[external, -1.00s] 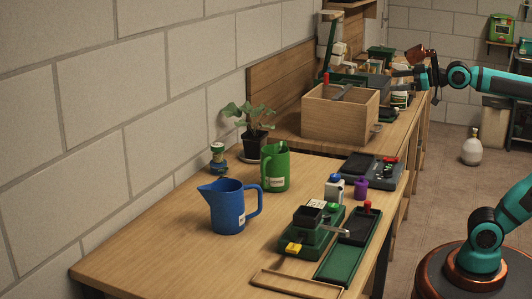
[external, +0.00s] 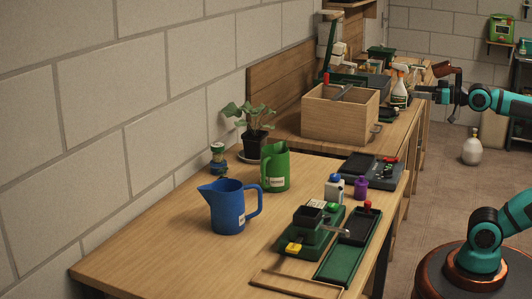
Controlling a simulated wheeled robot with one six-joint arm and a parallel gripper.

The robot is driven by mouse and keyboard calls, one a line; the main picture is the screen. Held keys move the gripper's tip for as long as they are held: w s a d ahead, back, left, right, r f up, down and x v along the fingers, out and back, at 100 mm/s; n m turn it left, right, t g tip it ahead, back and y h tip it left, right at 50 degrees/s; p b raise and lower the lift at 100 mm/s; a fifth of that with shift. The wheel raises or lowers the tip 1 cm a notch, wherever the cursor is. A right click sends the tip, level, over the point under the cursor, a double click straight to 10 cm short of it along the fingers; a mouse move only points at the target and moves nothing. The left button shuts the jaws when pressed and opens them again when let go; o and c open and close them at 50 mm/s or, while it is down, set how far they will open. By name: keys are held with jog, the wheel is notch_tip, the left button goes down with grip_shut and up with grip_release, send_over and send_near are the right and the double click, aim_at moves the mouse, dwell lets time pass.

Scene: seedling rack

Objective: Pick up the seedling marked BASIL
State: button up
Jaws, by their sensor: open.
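No seedling with a readable BASIL mark shows in this view. A leafy plant in a dark pot (external: 255,143) stands on a saucer by the wall, with no label that I can read. My gripper (external: 420,92) is at the upper right, pointing left above the edge of the far bench. It is open, and I see nothing held in it. It is far from the potted plant. The far bench's back part is small and crowded, so any seedlings there cannot be made out.
A white spray bottle (external: 400,90) stands left of my gripper. A wooden crate (external: 340,118) is on the far bench. The near bench holds a blue jug (external: 226,208), a green jug (external: 276,168) and a green device (external: 308,238). The near bench's left part is clear.

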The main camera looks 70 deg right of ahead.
jog(key=c, duration=0.5)
